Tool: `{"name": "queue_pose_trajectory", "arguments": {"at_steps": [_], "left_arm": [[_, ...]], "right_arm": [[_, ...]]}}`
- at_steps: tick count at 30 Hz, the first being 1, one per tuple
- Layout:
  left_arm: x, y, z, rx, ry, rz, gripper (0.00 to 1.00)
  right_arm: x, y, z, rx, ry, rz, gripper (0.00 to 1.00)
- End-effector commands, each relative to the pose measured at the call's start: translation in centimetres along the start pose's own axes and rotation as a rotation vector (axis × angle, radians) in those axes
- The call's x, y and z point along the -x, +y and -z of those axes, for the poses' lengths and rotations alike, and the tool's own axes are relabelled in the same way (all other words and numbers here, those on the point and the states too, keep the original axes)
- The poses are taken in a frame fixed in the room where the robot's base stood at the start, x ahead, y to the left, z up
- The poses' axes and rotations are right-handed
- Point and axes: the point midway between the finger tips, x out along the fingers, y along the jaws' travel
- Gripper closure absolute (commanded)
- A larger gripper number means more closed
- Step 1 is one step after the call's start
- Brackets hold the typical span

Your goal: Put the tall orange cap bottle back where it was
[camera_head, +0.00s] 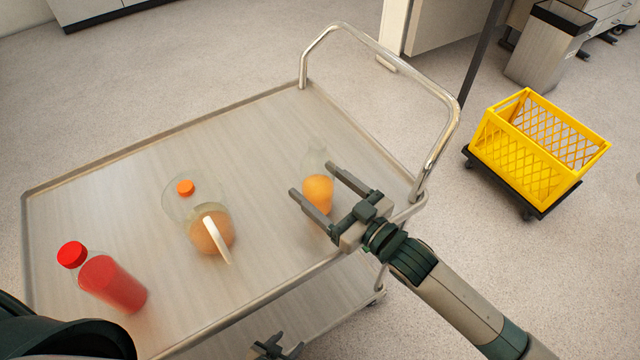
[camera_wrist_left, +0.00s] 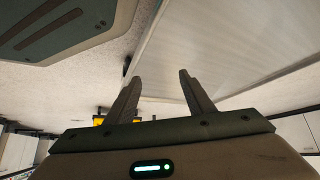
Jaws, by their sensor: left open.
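A clear bottle with an orange cap (camera_head: 185,187) and orange juice (camera_head: 212,237) stands mid-trolley, with a white handle-like strip in front. A clear flask with orange juice (camera_head: 318,192) stands farther right; no cap shows on it. My right gripper (camera_head: 312,178) is open, its fingers on either side of the flask in the picture; I cannot tell whether they touch it. My left gripper (camera_head: 292,345) is low at the bottom edge, beside the trolley's near side. In the left wrist view its fingers (camera_wrist_left: 160,80) are apart with nothing between them.
A red-capped bottle of red juice (camera_head: 112,285) stands at the trolley's near left. The grey trolley (camera_head: 110,200) has a raised rim and a metal push handle (camera_head: 440,95) at right. A yellow crate (camera_head: 530,150) sits on a dolly beyond. The trolley's back left is clear.

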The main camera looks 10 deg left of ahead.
Motion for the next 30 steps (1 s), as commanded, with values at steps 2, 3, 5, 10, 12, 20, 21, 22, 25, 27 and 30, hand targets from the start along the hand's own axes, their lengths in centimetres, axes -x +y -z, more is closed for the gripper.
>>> {"name": "queue_pose_trajectory", "arguments": {"at_steps": [2,3,5,10,12,20,21,22,25,27,30], "left_arm": [[0.2,-0.2,-0.6,-0.002,-0.012,0.002,0.51],[0.2,-0.3,-1.0,-0.003,-0.017,0.003,0.51],[0.3,-0.6,-1.4,-0.006,-0.020,0.005,0.51],[0.4,-1.2,-1.5,-0.011,-0.007,0.009,0.51],[0.3,-1.2,-1.1,-0.011,-0.002,0.009,0.51],[-0.3,-1.3,-1.1,0.001,-0.049,0.016,0.51],[-0.4,-1.4,-1.2,0.001,-0.056,0.017,0.51],[-0.4,-1.5,-1.3,0.001,-0.061,0.017,0.51],[-0.4,-1.6,-1.5,0.002,-0.071,0.019,0.51],[-0.4,-1.7,-1.6,0.002,-0.079,0.020,0.51],[-0.4,-1.8,-1.7,0.002,-0.083,0.021,0.51]], "right_arm": [[0.1,0.0,0.3,0.001,0.001,0.000,0.28],[0.4,0.0,0.2,0.000,0.000,0.000,0.28],[1.0,0.0,0.1,0.000,-0.001,0.000,0.28],[3.4,0.0,0.0,0.001,-0.001,0.000,0.28],[4.6,0.1,0.0,0.001,-0.002,-0.001,0.28],[9.2,0.0,0.0,0.001,-0.002,-0.001,0.28],[9.8,0.0,0.0,0.000,-0.002,-0.001,0.28],[10.2,0.0,0.0,-0.001,-0.002,-0.001,0.28],[11.2,0.1,0.1,0.000,0.000,-0.001,0.28],[11.7,0.1,0.1,0.000,-0.001,-0.001,0.28],[12.0,0.0,0.2,0.000,0.000,-0.001,0.28]]}}
